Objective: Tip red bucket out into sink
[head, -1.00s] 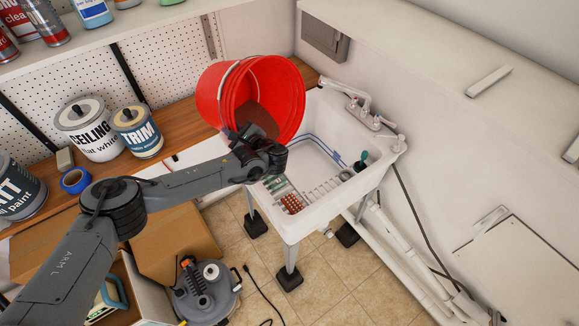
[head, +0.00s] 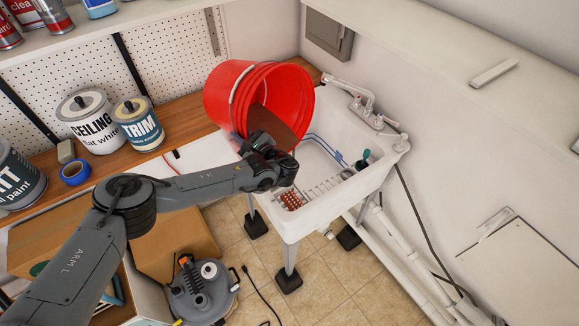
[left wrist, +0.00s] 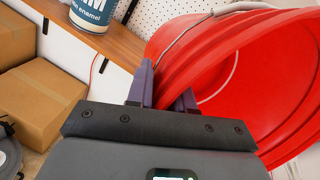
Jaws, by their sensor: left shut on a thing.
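The red bucket (head: 292,84) is tipped, its mouth turned toward the white sink (head: 325,217), at the sink's back left corner. Brown contents (head: 279,129) show inside it, reaching close to the lower rim. My left gripper (head: 262,150) is shut on the near side of the bucket's rim. In the left wrist view, the fingers (left wrist: 168,90) pinch the red rim, and the bucket (left wrist: 285,60) fills the right side. Its wire handle lies along the outside. Whether anything is pouring out is hidden behind my gripper. My right gripper is not in view.
A faucet (head: 366,108) stands at the sink's back right. A wire rack with a red sponge-like item (head: 292,199) sits at the sink's front. Paint cans, including a TRIM can (head: 139,124), stand on the wooden counter (head: 190,118) at left. A cardboard box and vacuum are below.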

